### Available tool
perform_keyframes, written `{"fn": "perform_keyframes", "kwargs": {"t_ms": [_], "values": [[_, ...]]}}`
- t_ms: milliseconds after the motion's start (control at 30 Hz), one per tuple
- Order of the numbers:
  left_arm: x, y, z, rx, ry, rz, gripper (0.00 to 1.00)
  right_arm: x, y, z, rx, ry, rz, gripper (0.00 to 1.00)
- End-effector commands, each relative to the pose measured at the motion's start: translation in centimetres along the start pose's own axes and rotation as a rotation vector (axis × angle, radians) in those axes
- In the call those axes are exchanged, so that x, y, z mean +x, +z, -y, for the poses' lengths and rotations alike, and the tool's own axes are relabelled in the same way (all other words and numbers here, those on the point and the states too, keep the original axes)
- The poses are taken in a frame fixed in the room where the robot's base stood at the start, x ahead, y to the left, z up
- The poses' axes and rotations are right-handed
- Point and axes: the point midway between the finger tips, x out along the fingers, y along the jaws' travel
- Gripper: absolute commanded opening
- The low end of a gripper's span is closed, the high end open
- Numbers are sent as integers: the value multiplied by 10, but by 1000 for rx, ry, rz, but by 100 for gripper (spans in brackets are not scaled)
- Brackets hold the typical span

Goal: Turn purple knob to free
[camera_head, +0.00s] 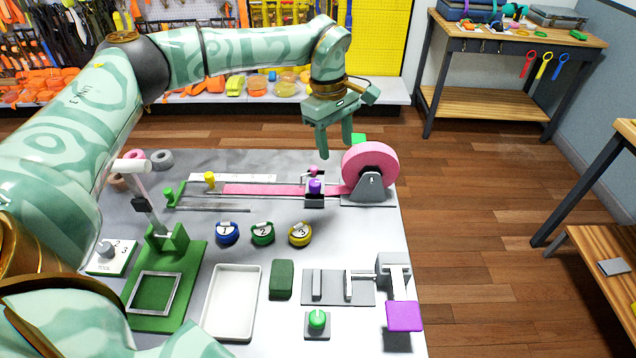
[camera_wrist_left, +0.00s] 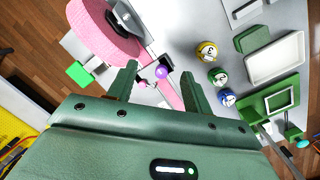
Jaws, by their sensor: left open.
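My left gripper (camera_head: 336,147) is open and empty, above and behind the knob, fingers pointing down. In the left wrist view the purple knob (camera_wrist_left: 160,73) shows between the two open fingertips (camera_wrist_left: 159,72), beyond them and apart. A smaller pink knob (camera_head: 313,170) sits just behind the purple one. I cannot read any marking of the knob's setting. My right gripper does not show.
Three numbered pucks, blue (camera_head: 227,232), green (camera_head: 263,233) and yellow (camera_head: 300,234), lie in front of the strap. A white tray (camera_head: 231,303) and a green fixture stand nearer. The roll stands close to the gripper on the right. A yellow knob (camera_head: 210,180) is at left.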

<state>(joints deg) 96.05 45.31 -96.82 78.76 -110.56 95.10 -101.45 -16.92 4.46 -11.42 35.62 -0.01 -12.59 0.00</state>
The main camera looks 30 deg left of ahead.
Motion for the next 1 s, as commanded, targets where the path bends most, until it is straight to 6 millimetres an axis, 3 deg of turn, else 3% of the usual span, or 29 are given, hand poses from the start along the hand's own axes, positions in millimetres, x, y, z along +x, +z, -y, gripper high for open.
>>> {"fn": "perform_keyframes", "kwargs": {"t_ms": [33,100,267,700,1000], "values": [[-6,-21,4,-12,-19,-54,50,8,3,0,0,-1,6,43],[-15,-39,10,-25,-43,-102,50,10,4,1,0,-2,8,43],[-8,-50,15,-32,-61,-129,50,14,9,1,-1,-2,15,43],[99,-61,21,-30,-62,-124,50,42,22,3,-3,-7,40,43],[136,-66,23,-30,-58,-125,50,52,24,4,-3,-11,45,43]]}}
